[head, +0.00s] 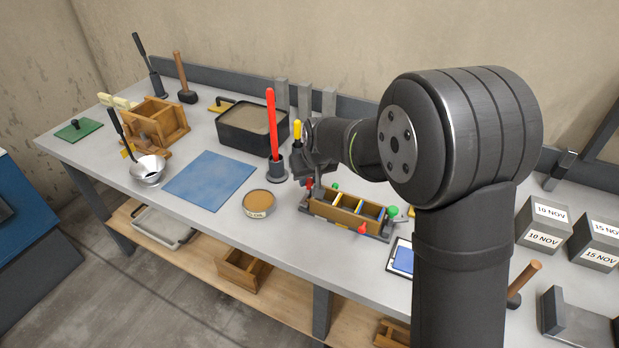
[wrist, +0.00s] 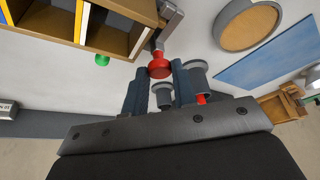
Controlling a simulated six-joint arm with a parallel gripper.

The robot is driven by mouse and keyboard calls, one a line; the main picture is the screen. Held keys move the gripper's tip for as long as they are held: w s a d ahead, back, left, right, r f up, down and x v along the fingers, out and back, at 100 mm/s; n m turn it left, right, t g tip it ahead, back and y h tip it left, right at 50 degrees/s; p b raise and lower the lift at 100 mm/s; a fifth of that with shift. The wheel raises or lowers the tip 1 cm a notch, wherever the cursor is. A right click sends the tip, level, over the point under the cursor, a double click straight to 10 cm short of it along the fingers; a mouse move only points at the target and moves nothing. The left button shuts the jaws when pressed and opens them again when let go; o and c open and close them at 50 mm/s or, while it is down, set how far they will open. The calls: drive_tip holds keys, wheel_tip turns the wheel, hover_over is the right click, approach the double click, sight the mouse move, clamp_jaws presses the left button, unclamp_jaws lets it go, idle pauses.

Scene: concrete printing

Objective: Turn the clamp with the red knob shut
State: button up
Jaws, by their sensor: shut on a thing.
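The wooden mould (head: 345,214) with several compartments sits in a grey frame on the bench; part of it shows at the top left of the wrist view (wrist: 125,42). A red knob (wrist: 160,68) sits on a grey clamp lever (wrist: 168,28) at the mould's end corner. In the head view the knob (head: 309,183) is just below my gripper (head: 303,172). My gripper's fingertips (wrist: 160,75) are closed around the knob in the wrist view. How far the lever is turned is hard to tell.
A grey holder (head: 277,172) with a tall red rod stands close to my gripper. A round tin (head: 258,203), a blue mat (head: 209,180) and a black tub (head: 236,139) are nearby. A green knob (head: 393,211) and another red piece (head: 362,229) are at the mould.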

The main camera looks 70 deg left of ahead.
drive_tip(key=o, duration=1)
drive_tip(key=shift+r, duration=0.1)
drive_tip(key=v, duration=1.7)
drive_tip(key=shift+d, duration=0.15)
drive_tip(key=x, duration=1.7)
